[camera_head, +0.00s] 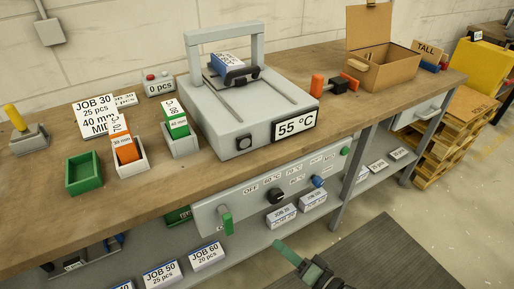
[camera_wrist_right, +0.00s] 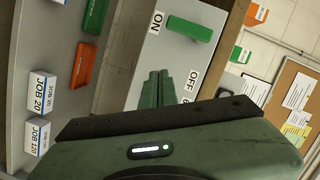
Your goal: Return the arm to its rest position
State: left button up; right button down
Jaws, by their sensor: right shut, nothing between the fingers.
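My right gripper (camera_head: 283,250) shows at the bottom of the head view, with dark green fingers shut and empty. It is in front of the bench, over the grey floor mat (camera_head: 385,255), below and right of the green lever (camera_head: 226,221) on the bench's front panel. In the right wrist view the closed fingers (camera_wrist_right: 158,88) point toward the panel with the ON and OFF labels. The green lever (camera_wrist_right: 190,27) there is apart from the fingertips. My left gripper is not in view.
The wooden bench (camera_head: 50,205) carries a grey press (camera_head: 215,115) with a 55 °C display (camera_head: 294,127), a green tray (camera_head: 83,173) and an open cardboard box (camera_head: 385,68). A shelf below holds JOB boxes (camera_head: 208,256).

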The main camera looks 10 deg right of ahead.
jog(key=s+d+f+n+g+h+p, duration=0.1)
jog(key=s+d+f+g+h, duration=0.15)
jog(key=f, duration=0.55)
jog(key=s+d+f+n+g+h, duration=0.1)
jog(key=s+d+f+n+h, duration=0.2)
jog(key=f, duration=0.6)
jog(key=s+d+f+g+h+p, duration=0.1)
jog(key=s+d+f+g, duration=0.15)
jog(key=d+f, duration=0.4)
jog(key=s+f+n+g, duration=0.1)
jog(key=s+f+g, duration=0.1)
jog(key=s+f, duration=0.3)
jog(key=s+a+f+n+g+h+p, duration=0.1)
jog(key=s+f, duration=0.4)
jog(key=s, duration=0.8)
jog(key=s+a+f+n+g+h, duration=0.1)
jog(key=s+f+g, duration=0.3)
jog(key=s, duration=0.5)
jog(key=shift+a+f+n, duration=0.25)
jog(key=shift+f+n, duration=0.4)
jog(key=shift+n, duration=0.15)
